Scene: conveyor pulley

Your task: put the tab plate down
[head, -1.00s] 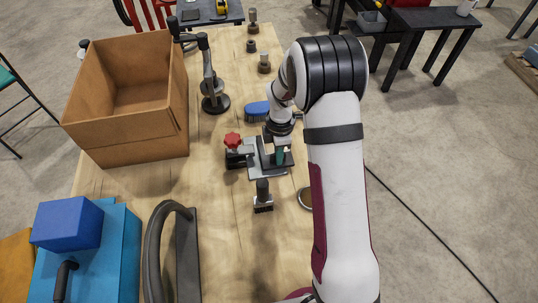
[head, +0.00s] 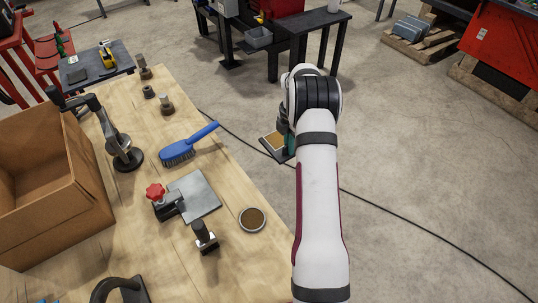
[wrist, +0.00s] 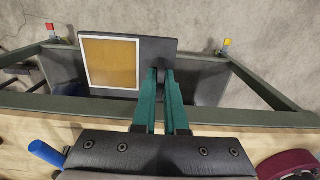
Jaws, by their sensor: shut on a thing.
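The tab plate (head: 277,146) is a dark plate with an amber square framed in pale white. My gripper (head: 290,143) holds it by its edge, out past the right edge of the table, with floor behind it in the head view. In the wrist view the tab plate (wrist: 110,62) extends left and up from the green fingers of my gripper (wrist: 160,78), which are shut on it. The plate's far underside is hidden. I cannot tell its height above what lies below.
A green-rimmed frame (wrist: 190,117) with grey panels lies behind the plate in the wrist view. On the table (head: 235,170) are a grey fixture plate (head: 195,196) with a red knob (head: 155,192), a blue brush (head: 185,146), a round disc (head: 252,219) and a cardboard box (head: 90,190).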

